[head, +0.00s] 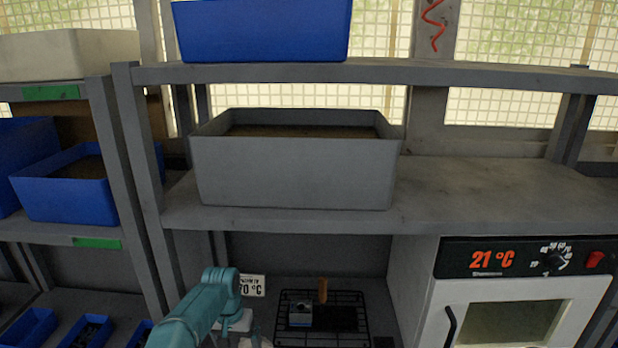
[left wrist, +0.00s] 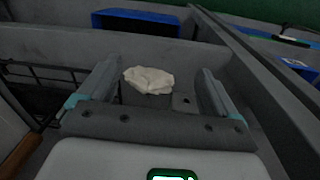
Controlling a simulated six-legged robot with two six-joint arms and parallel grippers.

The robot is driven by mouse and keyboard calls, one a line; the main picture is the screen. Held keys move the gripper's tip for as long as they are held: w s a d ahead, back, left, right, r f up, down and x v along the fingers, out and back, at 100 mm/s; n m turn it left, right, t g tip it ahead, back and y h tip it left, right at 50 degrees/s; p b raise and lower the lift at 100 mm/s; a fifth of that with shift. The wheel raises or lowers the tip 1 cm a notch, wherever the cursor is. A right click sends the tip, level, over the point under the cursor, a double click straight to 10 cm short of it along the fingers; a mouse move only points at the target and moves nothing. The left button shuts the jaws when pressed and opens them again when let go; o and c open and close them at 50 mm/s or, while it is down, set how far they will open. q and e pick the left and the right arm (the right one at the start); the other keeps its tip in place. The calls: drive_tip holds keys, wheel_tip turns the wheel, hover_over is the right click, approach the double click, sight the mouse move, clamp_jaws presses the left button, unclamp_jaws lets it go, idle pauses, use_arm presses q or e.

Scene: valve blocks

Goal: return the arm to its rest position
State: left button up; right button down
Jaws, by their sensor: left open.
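My left arm (head: 205,305) is teal and comes in from the bottom edge of the head view, left of centre, in front of the lower shelf bay. Its gripper is not clear in that view. In the left wrist view my left gripper (left wrist: 159,72) has its two grey fingers spread wide apart. A crumpled off-white cloth-like thing (left wrist: 148,80) shows beyond and between the fingers, on a grey surface. Nothing is seen held. My right gripper is in neither view.
A black wire rack (head: 350,338) holds a small metal block (head: 300,313) and an upright orange-brown handle (head: 323,290). A grey bin (head: 295,172) stands on the shelf above the arm. A white oven (head: 420,320) is at right. Shelf posts (head: 140,190) rise at left.

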use_arm(q)
drive_tip(key=s+d+f+h+b, duration=0.1)
drive_tip(key=s+d+f, duration=0.2)
drive_tip(key=s+f, duration=0.55)
drive_tip(key=s+d+f+h+b, duration=0.1)
drive_tip(key=s+d+f+h, duration=0.1)
drive_tip(key=s+f, duration=0.6)
drive_tip(key=s+f+n+b, duration=0.1)
drive_tip(key=s+n+b, duration=0.1)
drive_tip(key=s, duration=1.8)
drive_tip(key=shift+s+d+f+n, duration=0.2)
drive_tip(key=shift+d+n, duration=0.2)
drive_tip(key=shift+n, duration=0.2)
drive_tip(key=shift+w, duration=0.1)
